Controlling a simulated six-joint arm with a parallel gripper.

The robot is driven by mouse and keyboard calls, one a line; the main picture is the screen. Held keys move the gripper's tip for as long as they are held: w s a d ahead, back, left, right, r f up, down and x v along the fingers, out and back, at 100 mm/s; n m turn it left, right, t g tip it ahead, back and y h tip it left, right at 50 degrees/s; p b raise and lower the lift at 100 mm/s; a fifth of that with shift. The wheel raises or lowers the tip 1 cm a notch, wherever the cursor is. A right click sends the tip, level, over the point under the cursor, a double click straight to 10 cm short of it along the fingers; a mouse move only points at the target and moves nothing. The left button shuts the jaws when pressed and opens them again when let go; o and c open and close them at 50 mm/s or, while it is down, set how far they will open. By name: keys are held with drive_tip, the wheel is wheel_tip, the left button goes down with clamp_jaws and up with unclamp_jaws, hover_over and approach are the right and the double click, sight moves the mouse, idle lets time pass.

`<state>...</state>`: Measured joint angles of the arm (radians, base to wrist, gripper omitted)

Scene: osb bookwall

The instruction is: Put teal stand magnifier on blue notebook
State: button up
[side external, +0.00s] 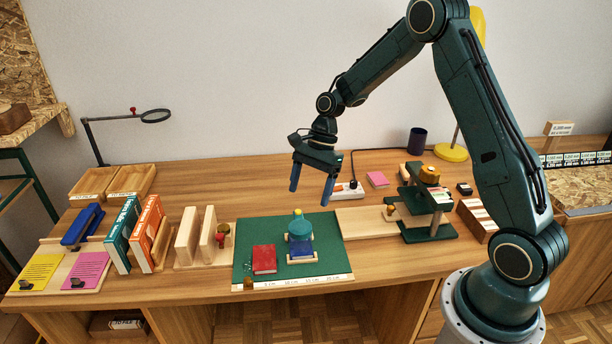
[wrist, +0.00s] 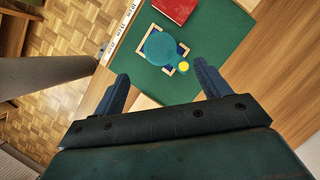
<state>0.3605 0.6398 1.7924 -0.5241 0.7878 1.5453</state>
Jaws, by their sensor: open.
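The teal stand magnifier (side external: 299,229) has a round teal top and a yellow knob. It appears to rest on the blue notebook (side external: 302,249), which lies on the green mat (side external: 333,263). In the wrist view the magnifier's teal disc (wrist: 160,48) covers most of the notebook, with pale wooden corner pieces around it. The exact contact beneath is hidden. My gripper (side external: 309,197) is open and empty, above and behind the magnifier in the side view. In the wrist view the magnifier lies beyond my fingertips (wrist: 162,82), apart from them.
A red notebook (side external: 264,260) lies left of the blue one on the mat. Upright teal (side external: 123,235) and orange (side external: 147,232) books and wooden dividers stand farther left. A dark green stand (side external: 428,212) is at right. A white power strip (side external: 347,191) lies behind.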

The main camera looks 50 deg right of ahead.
drive_tip(key=shift+r, duration=0.1)
drive_tip(key=s+a+r+n+t+h, duration=0.25)
drive_tip(key=s+r+n, duration=0.35)
drive_tip(key=s+r, duration=0.35)
drive_tip(key=s+a+r+n+t+h, duration=0.1)
drive_tip(key=s+a+r+n, duration=0.4)
drive_tip(key=s+r, duration=0.4)
drive_tip(key=s+d+r+n+t, duration=0.1)
drive_tip(key=s+n+t, duration=0.1)
drive_tip(key=s+n, duration=0.4)
drive_tip(key=shift+s+d+r+n+h, duration=0.3)
drive_tip(key=shift+s+r+h, duration=0.15)
drive_tip(key=shift+s, duration=0.55)
